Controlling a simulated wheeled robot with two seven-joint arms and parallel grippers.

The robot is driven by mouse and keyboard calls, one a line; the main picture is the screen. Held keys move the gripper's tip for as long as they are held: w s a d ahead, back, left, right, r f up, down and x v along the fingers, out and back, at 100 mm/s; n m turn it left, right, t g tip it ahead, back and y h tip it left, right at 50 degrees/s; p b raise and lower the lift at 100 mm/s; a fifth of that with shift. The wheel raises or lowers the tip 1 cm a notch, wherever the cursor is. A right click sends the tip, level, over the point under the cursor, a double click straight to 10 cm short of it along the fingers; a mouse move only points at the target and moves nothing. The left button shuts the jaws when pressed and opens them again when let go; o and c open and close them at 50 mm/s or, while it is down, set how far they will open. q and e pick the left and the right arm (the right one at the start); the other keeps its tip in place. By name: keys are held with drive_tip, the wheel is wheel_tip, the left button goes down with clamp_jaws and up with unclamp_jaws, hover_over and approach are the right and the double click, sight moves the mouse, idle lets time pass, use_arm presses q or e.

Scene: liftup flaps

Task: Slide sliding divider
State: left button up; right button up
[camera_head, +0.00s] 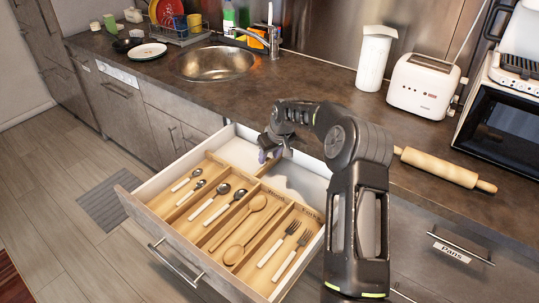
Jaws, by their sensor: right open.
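A light wooden cutlery tray with divider strips (264,236) lies in the pulled-out drawer (152,212). The strips part metal spoons (224,189), wooden spoons (239,243) and forks (286,240) into separate compartments. I cannot tell which strip slides. My right gripper (266,155) is open and hangs above the back part of the drawer, near the tray's back edge. No contact with a divider can be made out. My right arm hides the drawer's back right part. My left gripper is not in view.
The dark countertop (297,93) edge runs behind the drawer. On it are a rolling pin (446,168), a toaster (424,85), a white canister (374,58) and a sink (215,63). The floor (60,205) left of the drawer is mostly clear.

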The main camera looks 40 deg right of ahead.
drive_tip(key=shift+f, duration=0.1)
drive_tip(key=shift+c, duration=0.4)
clamp_jaws()
idle(1.0)
